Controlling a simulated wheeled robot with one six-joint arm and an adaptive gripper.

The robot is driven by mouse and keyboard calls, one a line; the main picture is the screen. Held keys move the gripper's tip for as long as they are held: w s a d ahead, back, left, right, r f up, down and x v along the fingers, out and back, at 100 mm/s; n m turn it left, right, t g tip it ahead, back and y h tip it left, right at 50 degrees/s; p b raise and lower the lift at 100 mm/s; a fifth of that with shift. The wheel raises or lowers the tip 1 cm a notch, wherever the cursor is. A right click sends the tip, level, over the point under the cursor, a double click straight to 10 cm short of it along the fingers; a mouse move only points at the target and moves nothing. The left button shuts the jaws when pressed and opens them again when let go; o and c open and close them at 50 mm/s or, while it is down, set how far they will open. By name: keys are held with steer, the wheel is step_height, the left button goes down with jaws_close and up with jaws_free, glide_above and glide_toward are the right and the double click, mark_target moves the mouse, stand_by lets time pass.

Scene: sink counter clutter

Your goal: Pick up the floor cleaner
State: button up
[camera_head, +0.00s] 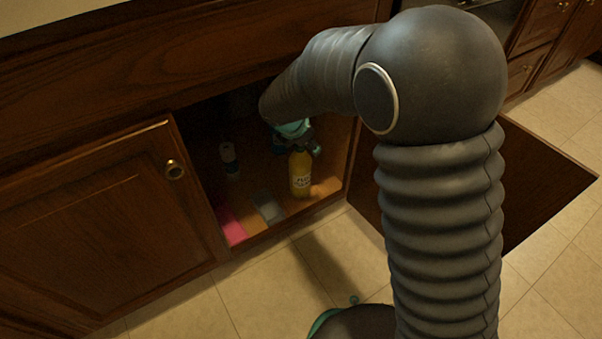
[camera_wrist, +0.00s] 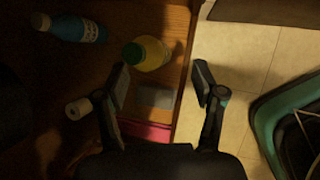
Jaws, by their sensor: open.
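A yellow bottle with a pale label (camera_head: 300,172) stands inside the open sink cabinet, near its right side; it looks like the floor cleaner, though I cannot read the label surely. In the head view my gripper (camera_head: 293,143) is partly hidden by my arm and shows close to the bottle's top. I cannot tell whether they touch.
A white roll-like thing (camera_wrist: 78,108), a grey block (camera_head: 268,207) and a pink item (camera_head: 231,226) are also inside. An open door (camera_head: 545,180) is at right.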

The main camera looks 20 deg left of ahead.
mark_target(300, 161)
steer(key=shift+w+a+f+n+t+y+b, duration=0.15)
steer(key=shift+w+a+f+n+b, duration=0.3)
steer(key=shift+w+f+n, duration=0.7)
steer(key=shift+w+a+f+n+t+y+b, duration=0.15)
steer(key=shift+w+a+f+n, duration=0.45)
steer(key=shift+f, duration=1.05)
steer(key=shift+w+a+f+n+t+b, duration=0.1)
steer(key=shift+w+a+f+n+b, duration=0.3)
steer(key=shift+w+a+f+n, duration=0.7)
steer(key=shift+s+d+f+m, duration=0.2)
steer(key=shift+d+m, duration=0.15)
steer(key=shift+d, duration=0.1)
jaws_close()
